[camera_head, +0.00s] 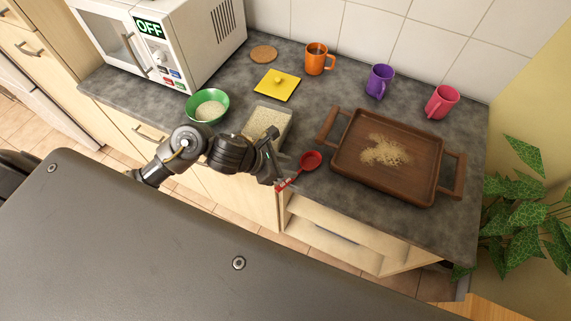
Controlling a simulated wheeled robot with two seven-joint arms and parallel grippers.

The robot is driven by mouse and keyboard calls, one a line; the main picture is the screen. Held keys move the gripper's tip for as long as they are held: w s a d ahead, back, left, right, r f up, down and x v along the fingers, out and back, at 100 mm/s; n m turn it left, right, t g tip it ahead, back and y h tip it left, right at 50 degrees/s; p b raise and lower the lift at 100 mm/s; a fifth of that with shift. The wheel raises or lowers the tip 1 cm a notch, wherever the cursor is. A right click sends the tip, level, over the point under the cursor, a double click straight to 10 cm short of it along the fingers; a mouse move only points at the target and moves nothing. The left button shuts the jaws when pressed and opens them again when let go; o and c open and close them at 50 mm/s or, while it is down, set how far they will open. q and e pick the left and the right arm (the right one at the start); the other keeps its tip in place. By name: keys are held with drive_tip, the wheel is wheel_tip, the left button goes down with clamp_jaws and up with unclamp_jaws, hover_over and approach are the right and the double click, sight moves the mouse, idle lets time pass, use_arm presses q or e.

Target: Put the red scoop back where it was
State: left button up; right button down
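The red scoop (311,160) is at the front of the dark counter, between the clear container and the wooden tray, with its bowl toward the back right. Its handle runs down and left to my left gripper (281,183), at the counter's front edge. My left gripper appears shut on the handle's end; the fingertips are small and partly hidden. I cannot tell whether the scoop's bowl touches the counter. My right gripper is not in view.
A clear container (285,118) of grains and a green bowl (222,100) of grains stand left. The wooden tray (349,176) with spilled grains is right. Behind are a yellow lid (268,87), cork coaster (264,52) and orange (316,60), purple (379,82) and pink (441,102) mugs. A microwave (200,45) stands left.

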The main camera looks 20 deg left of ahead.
use_arm(q)
drive_tip(key=shift+r+p, duration=0.3)
drive_tip(key=shift+p, duration=0.1)
drive_tip(key=shift+r+p, duration=0.45)
drive_tip(key=shift+p, duration=0.1)
drive_tip(key=v, duration=1.1)
drive_tip(key=shift+s+a+r, duration=0.2)
drive_tip(key=shift+s+a, duration=0.05)
drive_tip(key=shift+a, duration=0.05)
